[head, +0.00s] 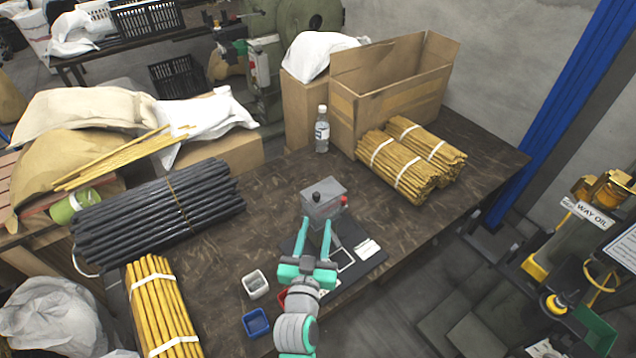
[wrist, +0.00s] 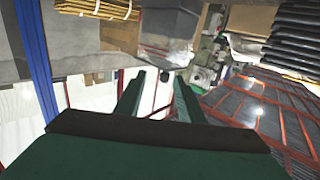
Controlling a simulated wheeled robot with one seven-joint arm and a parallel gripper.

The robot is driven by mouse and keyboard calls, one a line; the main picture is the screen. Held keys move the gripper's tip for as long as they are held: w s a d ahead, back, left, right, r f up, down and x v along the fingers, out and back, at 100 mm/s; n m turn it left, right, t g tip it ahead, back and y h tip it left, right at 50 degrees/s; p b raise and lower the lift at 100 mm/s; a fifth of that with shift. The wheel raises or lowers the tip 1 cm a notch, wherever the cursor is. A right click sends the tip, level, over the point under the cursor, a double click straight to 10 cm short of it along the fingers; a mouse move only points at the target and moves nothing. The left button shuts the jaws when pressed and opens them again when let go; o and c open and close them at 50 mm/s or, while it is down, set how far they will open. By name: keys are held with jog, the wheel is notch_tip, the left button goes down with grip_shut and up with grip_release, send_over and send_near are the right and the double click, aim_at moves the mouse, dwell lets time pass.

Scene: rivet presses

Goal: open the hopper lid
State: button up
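The hopper is a small grey box (head: 326,209) on a black mat on the brown table. Its flat grey lid (head: 323,190) looks shut, with a black ball knob (head: 316,196) showing at its left. A red knob (head: 344,199) sits on the box's right side. My teal gripper (head: 317,224) is just in front of the hopper, fingers apart and pointing at it. I cannot tell whether the fingers touch it. The wrist view shows the fingers (wrist: 157,85) spread with nothing held between them. A grey box face (wrist: 170,24), likely the hopper, is beyond them.
A white bin (head: 256,284) and a blue bin (head: 257,322) stand left of my arm. Yellow rod bundles (head: 400,172) and a bottle (head: 322,132) are behind; dark rods (head: 160,215) lie left.

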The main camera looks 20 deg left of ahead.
aim_at(320, 190)
jog(key=w+a+r, duration=0.1)
jog(key=w, duration=0.3)
jog(key=w+a+r, duration=0.1)
jog(key=w, duration=0.3)
jog(key=w+a, duration=0.2)
jog(key=w, duration=0.2)
jog(key=shift+w+r, duration=0.1)
jog(key=shift+r, duration=0.3)
jog(key=shift+w+d, duration=0.15)
jog(key=shift+w, duration=0.2)
jog(key=shift+w+d, duration=0.25)
jog(key=shift+d, duration=0.15)
jog(key=shift+s+a, duration=0.1)
jog(key=shift+a, duration=0.05)
